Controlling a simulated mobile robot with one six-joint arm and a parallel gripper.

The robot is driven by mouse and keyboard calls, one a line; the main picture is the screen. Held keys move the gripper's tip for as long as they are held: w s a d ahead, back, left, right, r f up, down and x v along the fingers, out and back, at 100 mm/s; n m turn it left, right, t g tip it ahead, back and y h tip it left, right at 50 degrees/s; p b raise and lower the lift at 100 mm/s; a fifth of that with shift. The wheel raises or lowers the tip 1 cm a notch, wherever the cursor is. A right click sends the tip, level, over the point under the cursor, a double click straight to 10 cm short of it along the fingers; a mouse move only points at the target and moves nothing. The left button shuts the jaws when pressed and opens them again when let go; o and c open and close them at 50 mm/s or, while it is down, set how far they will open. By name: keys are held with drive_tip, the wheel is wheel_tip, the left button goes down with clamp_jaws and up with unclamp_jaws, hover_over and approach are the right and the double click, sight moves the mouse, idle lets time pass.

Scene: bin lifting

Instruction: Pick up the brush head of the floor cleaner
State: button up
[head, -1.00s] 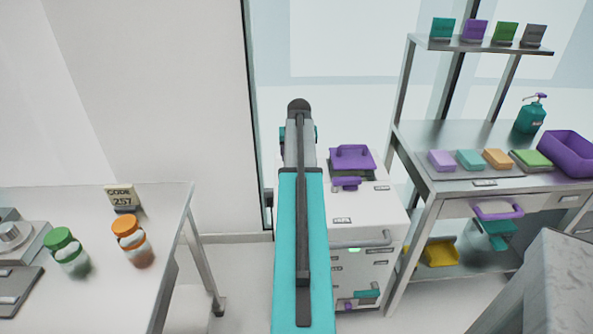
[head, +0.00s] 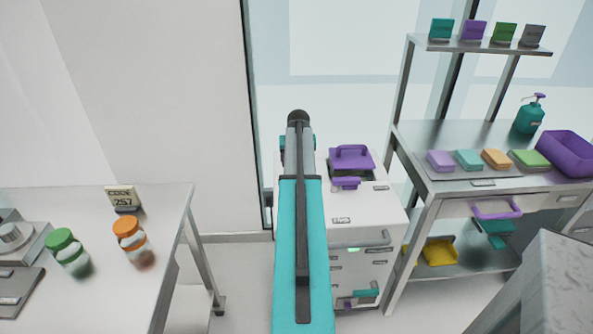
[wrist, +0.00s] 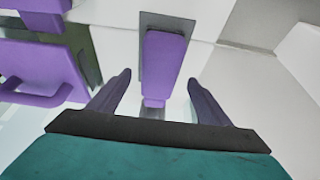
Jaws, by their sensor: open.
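My gripper (wrist: 160,77) is open in the wrist view, with its two dark purple fingers apart and nothing held between them. A long purple block (wrist: 166,60) on a grey plate lies ahead, in line with the gap between the fingers. It may be the brush head, but I cannot tell for sure. A purple part with a loop handle (wrist: 42,85) is at the left of the wrist view. In the head view a purple handled piece (head: 352,158) sits on the white cabinet (head: 370,212), right of my arm. My arm hides the gripper there.
A steel bench (head: 440,135) with coloured blocks, a teal pump bottle (head: 530,116) and a purple bin (head: 566,153) stands at right. A table (head: 165,215) with green-lidded (head: 68,252) and orange-lidded (head: 134,242) jars is at left. A wall and glass panel are close behind.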

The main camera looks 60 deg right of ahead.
drive_tip(key=x, duration=0.3)
drive_tip(key=shift+f+p, duration=0.1)
drive_tip(key=shift+p, duration=0.25)
drive_tip(key=shift+d+f, duration=0.1)
drive_tip(key=shift+f, duration=0.1)
drive_tip(key=shift+f, duration=0.25)
idle(0.6)
drive_tip(key=c, duration=1.3)
